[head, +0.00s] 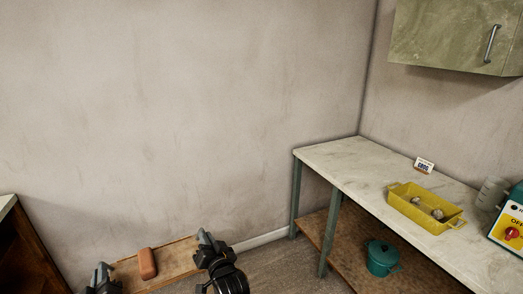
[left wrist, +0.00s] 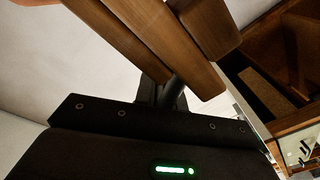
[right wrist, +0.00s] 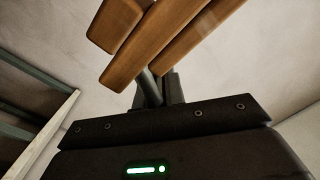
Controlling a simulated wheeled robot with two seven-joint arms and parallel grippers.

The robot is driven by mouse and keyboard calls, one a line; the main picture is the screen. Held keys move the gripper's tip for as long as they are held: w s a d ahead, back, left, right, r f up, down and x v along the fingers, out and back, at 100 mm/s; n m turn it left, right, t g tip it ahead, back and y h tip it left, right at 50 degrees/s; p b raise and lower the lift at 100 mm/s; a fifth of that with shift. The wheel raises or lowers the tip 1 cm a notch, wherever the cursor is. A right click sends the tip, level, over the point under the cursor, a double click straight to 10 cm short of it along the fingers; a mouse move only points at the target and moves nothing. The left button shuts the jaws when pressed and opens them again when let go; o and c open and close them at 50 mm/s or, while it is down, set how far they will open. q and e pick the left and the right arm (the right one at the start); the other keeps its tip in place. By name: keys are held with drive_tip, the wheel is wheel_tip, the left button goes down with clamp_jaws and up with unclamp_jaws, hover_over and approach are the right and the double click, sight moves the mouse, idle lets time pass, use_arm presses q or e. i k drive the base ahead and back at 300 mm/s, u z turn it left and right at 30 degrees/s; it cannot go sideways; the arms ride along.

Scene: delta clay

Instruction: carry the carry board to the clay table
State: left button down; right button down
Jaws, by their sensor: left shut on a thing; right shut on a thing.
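The carry board (head: 183,258) is a flat brown wooden board low in the head view, with an orange-brown block (head: 147,264) lying on it. My left gripper (head: 102,274) is shut at its left end and my right gripper (head: 206,240) is shut at its right end. The board's wooden parts also show above the gripper in the left wrist view (left wrist: 150,38) and in the right wrist view (right wrist: 157,42). The exact grip points are partly hidden. I cannot tell whether the pale-topped table (head: 345,160) at the right is the clay table.
A yellow tray (head: 405,205) holding small round things, a small sign (head: 424,165) and a machine with a red knob (head: 508,232) stand on that table. A teal pot (head: 381,258) sits on its lower shelf. Dark wooden furniture (head: 30,255) stands at the left. A wall cabinet (head: 450,35) hangs upper right.

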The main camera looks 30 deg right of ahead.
sight(348, 168)
drive_tip(key=z, duration=0.1)
drive_tip(key=i, duration=1.2)
drive_tip(key=z, duration=0.65)
drive_tip(key=i, duration=1.05)
drive_tip(key=z, duration=1.35)
drive_tip(key=i, duration=0.95)
drive_tip(key=z, duration=0.55)
